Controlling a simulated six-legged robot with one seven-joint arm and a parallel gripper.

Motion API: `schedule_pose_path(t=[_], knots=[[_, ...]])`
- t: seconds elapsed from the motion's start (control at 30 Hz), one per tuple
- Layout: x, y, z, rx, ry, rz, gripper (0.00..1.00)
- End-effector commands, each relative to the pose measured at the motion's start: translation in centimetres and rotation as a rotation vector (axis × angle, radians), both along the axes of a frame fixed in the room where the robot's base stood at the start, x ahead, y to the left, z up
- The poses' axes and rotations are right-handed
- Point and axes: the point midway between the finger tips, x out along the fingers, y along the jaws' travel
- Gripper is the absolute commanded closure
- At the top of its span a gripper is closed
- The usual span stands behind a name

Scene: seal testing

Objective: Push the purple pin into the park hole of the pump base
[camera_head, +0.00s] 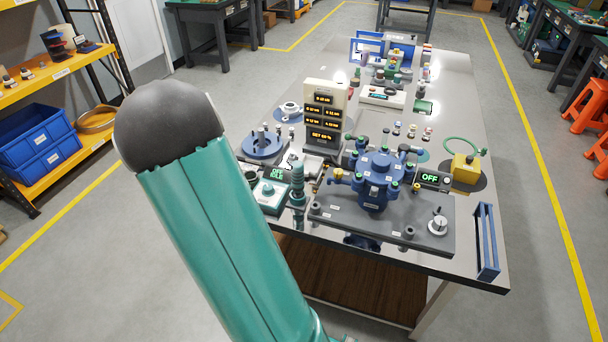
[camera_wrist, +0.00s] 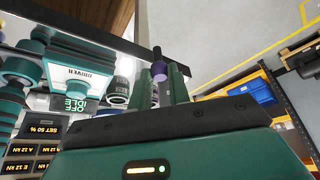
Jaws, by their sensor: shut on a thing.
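In the wrist view my gripper (camera_wrist: 159,75) is shut on the purple pin (camera_wrist: 158,70). The pin has a dark shaft and a purple collar, and it sits between the two teal fingertips. In the head view the pump base (camera_head: 345,222) is a dark grey plate at the bench's front edge, carrying the blue pump (camera_head: 375,187). Short grey round fittings stand on the plate near its front; I cannot tell which one is the park hole. My gripper and the pin do not show clearly in the head view, where my teal arm fills the left foreground. The pump base is not clear in the wrist view.
A teal driver box (camera_head: 270,195) reading OFF IDLE stands left of the plate; it also shows in the wrist view (camera_wrist: 85,75). A display tower (camera_head: 325,115) stands behind. A blue rack (camera_head: 486,240) and a yellow block (camera_head: 466,168) are at the right.

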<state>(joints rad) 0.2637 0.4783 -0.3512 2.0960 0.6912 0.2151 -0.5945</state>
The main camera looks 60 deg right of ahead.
Motion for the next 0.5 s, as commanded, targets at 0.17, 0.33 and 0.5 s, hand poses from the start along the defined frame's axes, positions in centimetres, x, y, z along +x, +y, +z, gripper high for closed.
schedule_pose_path(t=[0.17,0.33,0.5], knots=[[-6.1,-7.5,2.5,-0.002,-0.001,-0.194,1.0],[-12.9,-13.4,4.9,-0.001,-0.002,-0.377,1.0],[-19.2,-17.2,6.8,0.0,0.0,-0.525,1.0]])
